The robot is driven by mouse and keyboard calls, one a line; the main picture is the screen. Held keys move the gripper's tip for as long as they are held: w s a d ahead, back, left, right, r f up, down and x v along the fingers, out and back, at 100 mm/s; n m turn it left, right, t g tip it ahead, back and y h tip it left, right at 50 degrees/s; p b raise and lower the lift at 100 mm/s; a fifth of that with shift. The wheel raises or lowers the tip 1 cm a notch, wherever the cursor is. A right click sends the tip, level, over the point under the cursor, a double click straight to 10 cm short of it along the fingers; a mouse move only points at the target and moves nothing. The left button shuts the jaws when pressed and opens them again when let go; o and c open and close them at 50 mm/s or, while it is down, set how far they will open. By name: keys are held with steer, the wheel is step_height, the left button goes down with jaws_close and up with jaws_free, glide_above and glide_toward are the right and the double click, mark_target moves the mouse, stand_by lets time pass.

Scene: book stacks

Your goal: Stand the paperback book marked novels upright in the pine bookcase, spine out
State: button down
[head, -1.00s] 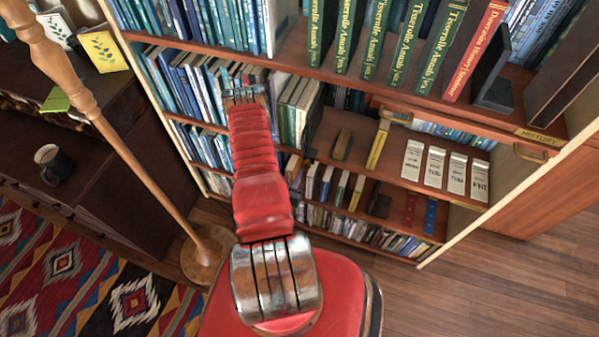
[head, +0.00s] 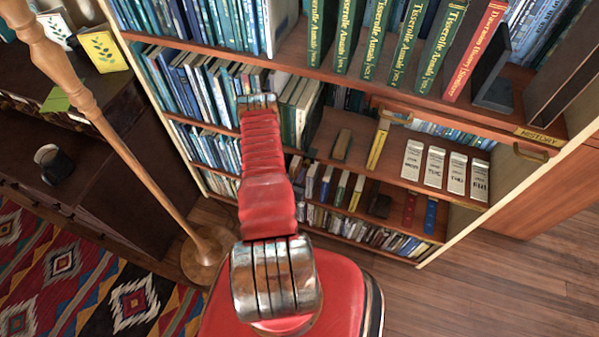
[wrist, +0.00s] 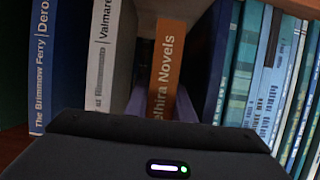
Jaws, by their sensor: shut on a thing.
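The paperback novels book (wrist: 167,65) has an orange-brown spine with white lettering, seen in the wrist view. It stands upright, spine toward the camera. My gripper (wrist: 161,103) is shut on its lower part, one finger on each side. The book is in a gap between a white book (wrist: 103,60) on the left and a dark blue book (wrist: 207,60) on the right. The pine bookcase (head: 480,221) fills the head view's middle and right. My arm reaches into its left part, where my gripper and the held book are hidden. The book's bottom edge is hidden.
Blue books (wrist: 270,75) lean at the right in the wrist view. In the head view, a wooden lamp pole (head: 130,150) stands left of my arm. A dark cabinet with a mug (head: 55,165) is farther left. Bare floor (head: 500,290) lies at the right.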

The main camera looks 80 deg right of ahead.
step_height(320, 180, down, 3)
steer(key=shift+r, duration=0.1)
steer(key=shift+d+f, duration=0.25)
steer(key=shift+f, duration=0.2)
steer(key=c, duration=1.5)
jaws_free()
steer(key=shift+c, duration=0.2)
steer(key=v, duration=1.2)
